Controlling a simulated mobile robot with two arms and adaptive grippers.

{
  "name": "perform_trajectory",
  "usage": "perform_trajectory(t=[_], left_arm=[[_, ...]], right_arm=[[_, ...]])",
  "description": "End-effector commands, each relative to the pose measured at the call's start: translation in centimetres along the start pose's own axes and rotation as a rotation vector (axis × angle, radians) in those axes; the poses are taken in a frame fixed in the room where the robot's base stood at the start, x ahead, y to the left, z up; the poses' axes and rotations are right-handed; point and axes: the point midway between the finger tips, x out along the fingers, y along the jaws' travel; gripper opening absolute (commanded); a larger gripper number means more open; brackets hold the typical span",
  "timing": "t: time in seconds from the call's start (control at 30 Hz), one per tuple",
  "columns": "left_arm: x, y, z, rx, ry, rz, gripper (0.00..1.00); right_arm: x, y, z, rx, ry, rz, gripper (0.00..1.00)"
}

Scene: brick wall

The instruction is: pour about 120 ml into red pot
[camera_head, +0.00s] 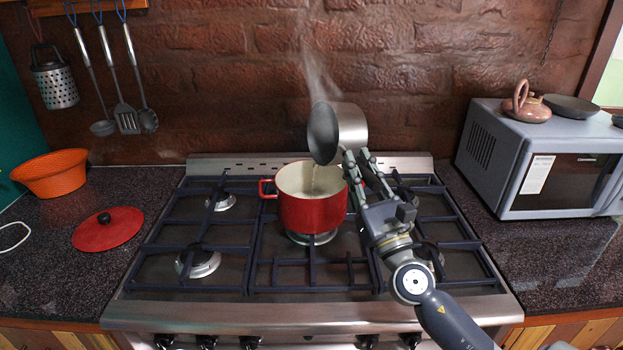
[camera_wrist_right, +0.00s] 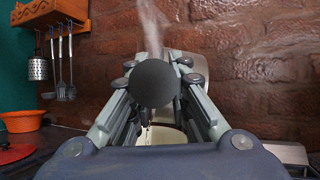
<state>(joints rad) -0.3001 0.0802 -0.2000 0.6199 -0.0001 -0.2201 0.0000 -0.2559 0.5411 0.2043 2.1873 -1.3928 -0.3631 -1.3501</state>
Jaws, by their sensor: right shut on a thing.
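The red pot (camera_head: 312,212) stands upright and uncovered on the middle burner of the stove, with a pale inside. My right gripper (camera_head: 362,172) is shut on a metal saucepan (camera_head: 352,130) and holds it tilted to the left above the red pot. A thin stream falls from the saucepan's lip into the red pot, and steam rises above it. In the right wrist view a dark round part of the saucepan (camera_wrist_right: 154,84) sits between the fingers, with the pale pot opening (camera_wrist_right: 162,136) below. How much liquid is in either vessel cannot be seen. My left gripper is out of view.
A red lid (camera_head: 108,230) lies on the left counter near an orange basket (camera_head: 50,172). Ladles and a grater (camera_head: 55,82) hang on the wall at left. The other burners are empty.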

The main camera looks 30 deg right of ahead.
Motion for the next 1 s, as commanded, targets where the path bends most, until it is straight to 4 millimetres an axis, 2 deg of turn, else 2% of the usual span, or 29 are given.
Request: perform_trajectory(t=[1.0], left_arm=[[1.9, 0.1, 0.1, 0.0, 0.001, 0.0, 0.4]], right_arm=[[-0.7, 0.9, -0.8, -0.118, -0.023, 0.055, 0.0]])
